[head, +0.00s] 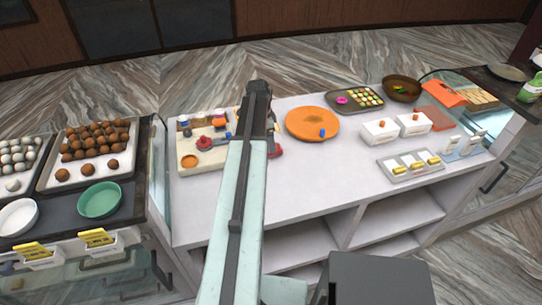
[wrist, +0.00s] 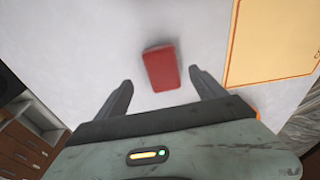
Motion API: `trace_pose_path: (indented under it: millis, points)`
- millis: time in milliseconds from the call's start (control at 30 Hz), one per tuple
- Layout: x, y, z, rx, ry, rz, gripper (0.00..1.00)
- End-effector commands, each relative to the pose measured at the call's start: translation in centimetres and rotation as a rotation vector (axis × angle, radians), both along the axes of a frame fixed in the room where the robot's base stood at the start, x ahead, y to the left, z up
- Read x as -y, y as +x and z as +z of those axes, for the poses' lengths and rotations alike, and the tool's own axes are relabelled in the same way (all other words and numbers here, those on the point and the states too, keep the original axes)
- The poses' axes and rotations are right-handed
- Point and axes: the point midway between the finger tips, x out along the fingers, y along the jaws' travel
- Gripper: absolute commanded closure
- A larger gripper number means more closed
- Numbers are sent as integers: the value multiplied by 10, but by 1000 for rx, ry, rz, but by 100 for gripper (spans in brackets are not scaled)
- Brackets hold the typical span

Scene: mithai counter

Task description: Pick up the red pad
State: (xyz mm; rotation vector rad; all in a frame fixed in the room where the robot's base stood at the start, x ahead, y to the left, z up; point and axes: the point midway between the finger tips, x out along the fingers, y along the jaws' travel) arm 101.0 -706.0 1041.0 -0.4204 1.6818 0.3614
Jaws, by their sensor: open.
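The red pad (wrist: 162,68) is a small, flat, rounded rectangle on the white counter top. In the wrist view it lies in the gap between the two dark fingers of my gripper (wrist: 161,82), a little beyond their tips in the picture. The fingers are apart and nothing is held between them. In the head view my arm hides most of that spot; a bit of red (head: 277,151), likely the pad, shows just right of my gripper (head: 272,135).
A round orange board (head: 305,118) with a small blue piece lies right of my gripper. A cream tray (head: 186,163) with small items is at left. White boxes (head: 380,132) and a label tray (head: 411,166) stand further right. The counter's front middle is clear.

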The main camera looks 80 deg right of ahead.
Motion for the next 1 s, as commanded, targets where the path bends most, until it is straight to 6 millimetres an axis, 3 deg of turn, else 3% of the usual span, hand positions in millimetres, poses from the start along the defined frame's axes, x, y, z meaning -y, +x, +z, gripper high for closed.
trace_pose_path:
  millis: [33,233,500,767,1000]
  points:
    - [1,-1,-9,0,0,-1,20]
    - [3,-4,-15,0,0,-3,20]
    - [10,-10,-58,0,0,-3,20]
    - [11,-11,-56,0,-1,-4,20]
    - [11,-11,-56,0,0,-4,84]
